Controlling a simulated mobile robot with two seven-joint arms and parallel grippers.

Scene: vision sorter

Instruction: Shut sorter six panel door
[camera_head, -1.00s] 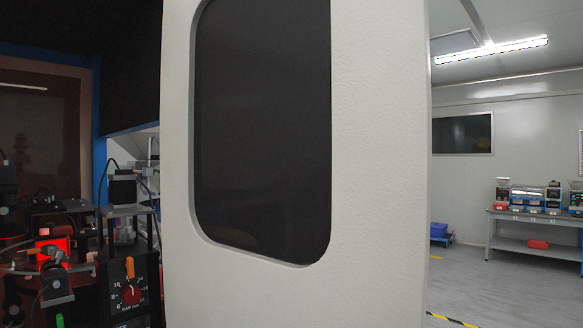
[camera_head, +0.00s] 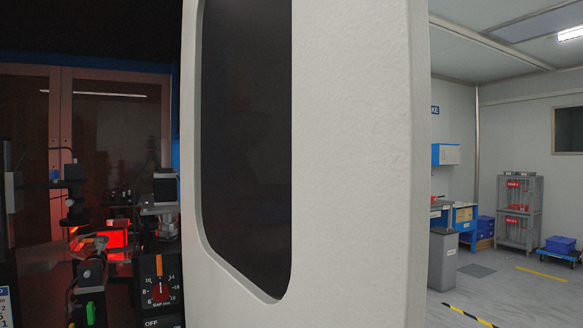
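The sorter door (camera_head: 350,170) is a thick, off-white panel with a dark window (camera_head: 247,150) with rounded corners. It stands upright and close in front of me, seen at a slant, and fills the middle of the view. It stands swung open, with the sorter's inside (camera_head: 100,220) showing to its left. A label naming it as door six is not visible. The door's handle and hinges are not visible. Neither of my grippers shows in the head view.
Inside the sorter are a red-lit device (camera_head: 105,238) and a black gap dial (camera_head: 158,288).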

